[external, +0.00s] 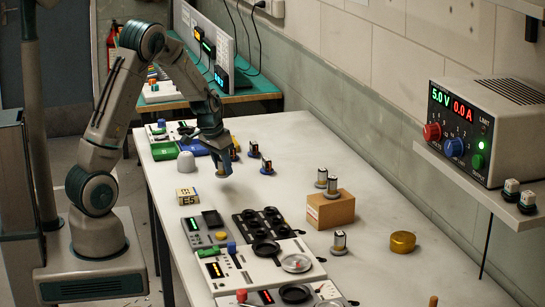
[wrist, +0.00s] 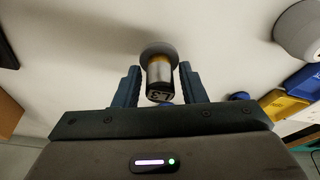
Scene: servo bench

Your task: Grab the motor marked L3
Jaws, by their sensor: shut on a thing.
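My gripper (external: 221,168) points down over the middle-left of the white bench. In the wrist view, my gripper (wrist: 160,72) has its two dark blue fingers on either side of a small silver motor (wrist: 159,74), shut on it. The motor has a dark end with a pale label that appears to read L3, and a wide grey disc at its far end. In the external view the fingers mostly hide this motor. I cannot tell whether it touches the bench.
Other motors (external: 254,149) stand just behind my gripper. Test modules (external: 258,270) fill the front.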

